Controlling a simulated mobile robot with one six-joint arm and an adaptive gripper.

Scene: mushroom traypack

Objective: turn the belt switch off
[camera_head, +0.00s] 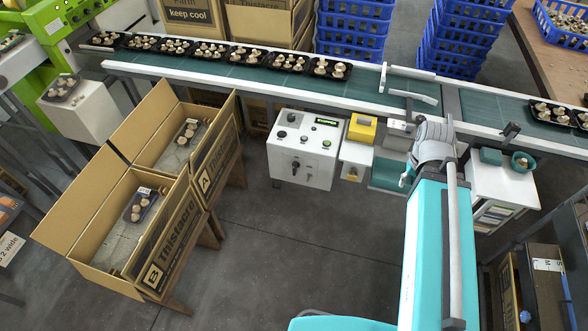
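A white control cabinet (291,176) stands in front of the conveyor. Its sloped top has dark knobs, a small green display (326,121) and small buttons. Beside it on the right, a small white box (356,155) carries a small yellow-and-dark fitting (352,172) on its front, under a yellow unit (362,128). I cannot tell which control is the belt switch or how it is set. My teal arm reaches up from the bottom to its grey wrist, right of these boxes. My gripper (406,177) is only partly visible at the wrist, apart from the cabinet; its fingers are unclear.
The green conveyor belt (250,73) carries several black mushroom trays. Open cartons (125,225) marked A and B stand at left, with trays inside. Blue crates (350,32) are stacked behind the belt. A white stand (502,184) is at right. Grey floor is clear in front of the cabinet.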

